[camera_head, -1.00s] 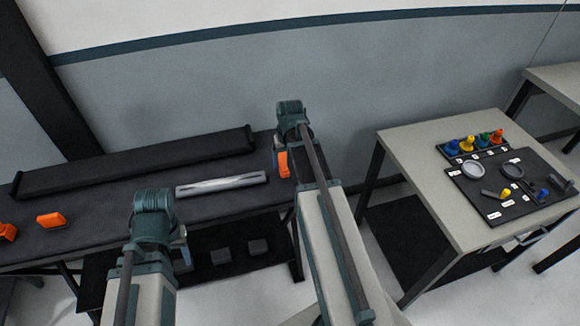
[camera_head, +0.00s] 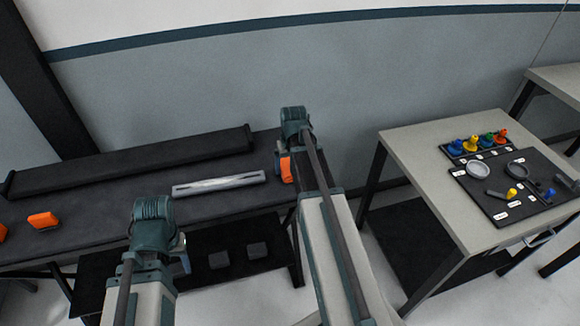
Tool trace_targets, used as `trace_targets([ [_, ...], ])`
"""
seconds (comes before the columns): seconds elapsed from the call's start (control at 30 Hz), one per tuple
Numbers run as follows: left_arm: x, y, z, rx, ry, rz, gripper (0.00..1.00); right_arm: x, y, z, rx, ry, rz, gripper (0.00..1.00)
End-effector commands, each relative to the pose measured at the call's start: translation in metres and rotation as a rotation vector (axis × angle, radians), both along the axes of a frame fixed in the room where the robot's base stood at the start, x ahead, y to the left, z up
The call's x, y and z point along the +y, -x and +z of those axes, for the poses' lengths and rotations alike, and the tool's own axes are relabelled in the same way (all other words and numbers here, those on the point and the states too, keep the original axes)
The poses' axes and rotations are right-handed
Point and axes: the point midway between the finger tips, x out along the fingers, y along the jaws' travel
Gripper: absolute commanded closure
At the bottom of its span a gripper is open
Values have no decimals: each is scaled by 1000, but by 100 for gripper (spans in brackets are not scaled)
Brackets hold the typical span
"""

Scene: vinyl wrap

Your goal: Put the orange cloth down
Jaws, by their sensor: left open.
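The orange cloth (camera_head: 287,168) shows as a small orange block at the right end of the dark table. It is at the fingers of my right gripper (camera_head: 283,160), which appears shut on it. The wrist hides part of the gripper and cloth, and I cannot tell whether the cloth touches the tabletop. My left gripper (camera_head: 183,254) is open in front of the table's near edge, mostly hidden behind its own wrist.
The dark table (camera_head: 120,215) carries a silver-grey strip (camera_head: 218,184), a long black tray (camera_head: 130,160) and two other orange items, one a block (camera_head: 43,221), at left. A lower shelf (camera_head: 205,275) holds dark blocks. A grey table (camera_head: 420,150) with coloured pieces stands right.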

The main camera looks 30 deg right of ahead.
Motion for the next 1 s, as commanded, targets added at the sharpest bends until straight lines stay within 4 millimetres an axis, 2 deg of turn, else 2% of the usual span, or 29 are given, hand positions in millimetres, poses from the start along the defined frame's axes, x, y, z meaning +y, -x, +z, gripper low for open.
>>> trace_targets([
  [0.37,0,0,2,0,0,0,50,0,0,2,0,0,0,0],
  [0.53,0,0,12,0,0,0,50,0,1,12,0,0,0,0],
  [0.77,0,0,39,0,0,0,50,1,5,39,0,0,0,0],
  [1.0,0,0,76,0,0,0,50,2,10,76,0,0,0,0],
])
